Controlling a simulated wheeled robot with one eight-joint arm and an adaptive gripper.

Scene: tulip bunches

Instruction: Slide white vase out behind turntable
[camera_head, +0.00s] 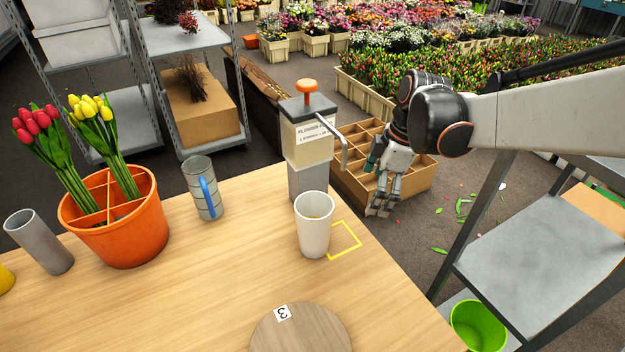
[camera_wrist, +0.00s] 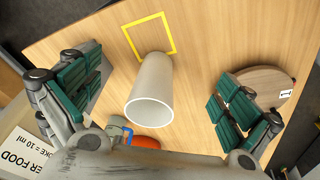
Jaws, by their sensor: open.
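The white vase (camera_head: 313,238) stands upright on the table, between the dispenser and the turntable (camera_head: 300,332), a round wooden disc at the front edge of the picture. A yellow square outline (camera_head: 346,240) on the table shows just right of the vase, partly hidden by it. My gripper (camera_head: 382,190) is open and empty, off the table's right side in the head view. In the wrist view the vase (camera_wrist: 152,88) appears between the spread green-padded fingers, touching neither; the turntable (camera_wrist: 266,82) is partly hidden behind the right finger.
The flower-food dispenser (camera_head: 308,140) with its side handle stands close behind the vase. The table middle is clear.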

